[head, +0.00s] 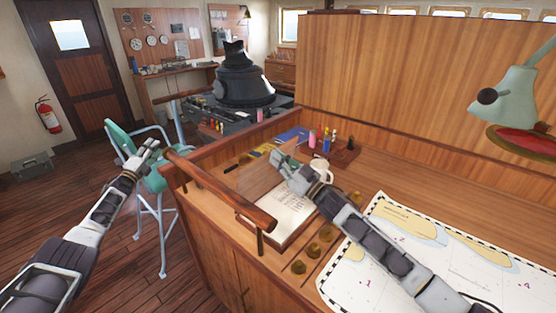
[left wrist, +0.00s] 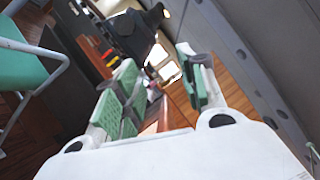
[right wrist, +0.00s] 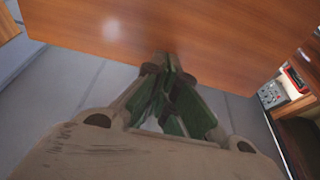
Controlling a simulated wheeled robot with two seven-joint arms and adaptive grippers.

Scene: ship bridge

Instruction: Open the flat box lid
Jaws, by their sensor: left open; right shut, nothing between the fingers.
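The flat wooden box (head: 270,232) sits on the desk near its left rail. Its brown lid (head: 262,180) appears raised at the far side, and a sheet with writing (head: 290,212) shows inside. My right gripper (head: 280,160) is by the lid's upper edge, shut and empty. In the right wrist view a wooden panel, likely the lid (right wrist: 150,40), fills the area ahead of the shut fingers (right wrist: 170,65); I cannot tell whether they touch it. My left gripper (head: 150,148) is open and empty, away from the box, left of the rail.
A white mug (head: 322,170) stands close to my right gripper. Brass pieces (head: 313,250) lie between box and chart (head: 430,260). A pen holder (head: 345,152) and blue book (head: 291,136) are behind.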

